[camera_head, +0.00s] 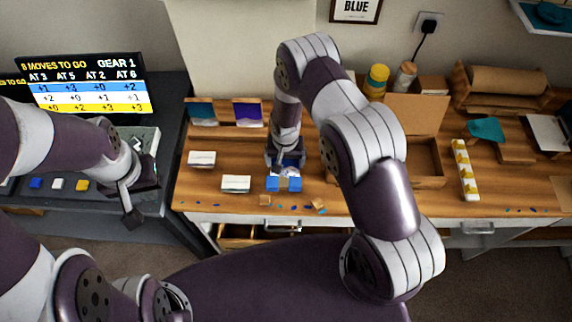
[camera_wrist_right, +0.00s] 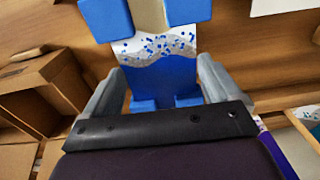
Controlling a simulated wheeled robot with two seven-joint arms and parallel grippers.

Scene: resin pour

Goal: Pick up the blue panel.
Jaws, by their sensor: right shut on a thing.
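The blue panel (camera_wrist_right: 165,78) shows in the right wrist view as a blue piece with a pale wavy band of blue flecks. It lies between the two fingers of my right gripper (camera_wrist_right: 160,88), which is shut on it. In the head view my right gripper (camera_head: 287,160) points down over the middle of the wooden bench, and the panel is mostly hidden there. Blue blocks (camera_head: 294,184) sit just in front of it, beside the panel's near end. My left gripper (camera_head: 132,203) is over the dark desk at the left, away from the panel; its jaw opening is unclear.
The wooden bench (camera_head: 390,203) carries white cards (camera_head: 236,184), small scraps along the front edge, an open cardboard box (camera_head: 418,115) and a yellow-and-white strip (camera_head: 466,170). Teal and purple pieces (camera_head: 248,113) stand at the back. A screen (camera_head: 85,85) stands on the dark desk.

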